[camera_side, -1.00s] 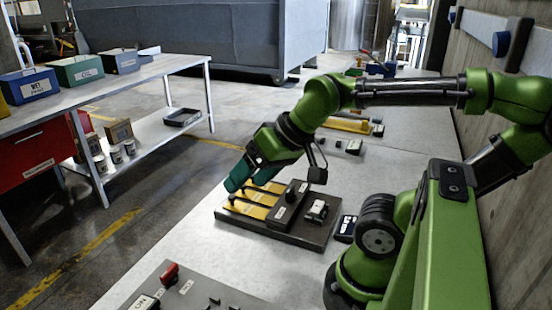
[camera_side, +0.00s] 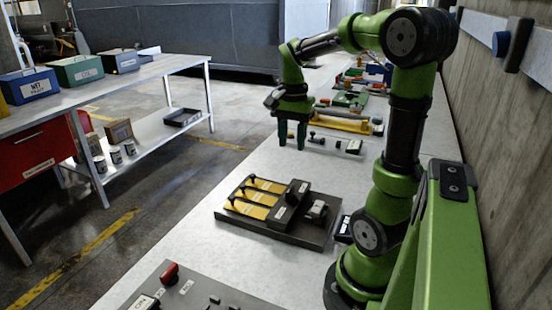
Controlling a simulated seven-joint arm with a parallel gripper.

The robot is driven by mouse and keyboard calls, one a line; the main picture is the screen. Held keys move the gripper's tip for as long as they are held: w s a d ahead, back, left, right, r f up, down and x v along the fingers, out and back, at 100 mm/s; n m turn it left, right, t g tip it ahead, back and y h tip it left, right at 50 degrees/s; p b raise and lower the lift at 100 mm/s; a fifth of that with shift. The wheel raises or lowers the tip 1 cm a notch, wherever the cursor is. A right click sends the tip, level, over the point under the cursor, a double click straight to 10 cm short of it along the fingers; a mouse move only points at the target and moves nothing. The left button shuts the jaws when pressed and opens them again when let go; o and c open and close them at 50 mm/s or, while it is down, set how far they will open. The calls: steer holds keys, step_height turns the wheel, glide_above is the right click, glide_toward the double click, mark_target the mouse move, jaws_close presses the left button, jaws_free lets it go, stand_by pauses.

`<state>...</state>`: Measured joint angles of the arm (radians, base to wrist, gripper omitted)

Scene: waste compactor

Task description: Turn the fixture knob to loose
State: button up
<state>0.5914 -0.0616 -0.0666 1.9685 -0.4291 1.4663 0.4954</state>
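My gripper (camera_side: 292,146) points down over the far part of the bench, with its two green fingers apart and a gap between them. A long yellow bar fixture (camera_side: 342,123) lies just behind. Whether anything small stands between the fingers is unclear.
A dark board (camera_side: 275,228) with yellow strips and a black block lies nearer on the bench. A panel with a red switch (camera_side: 168,273) is at the front. A white-labelled block (camera_side: 354,147) sits right of the knob. A concrete wall borders the right.

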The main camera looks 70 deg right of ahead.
mark_target(290, 189)
step_height(290, 189, down, 14)
steer(key=shift+f, duration=0.1)
stand_by(0.4)
jaws_close()
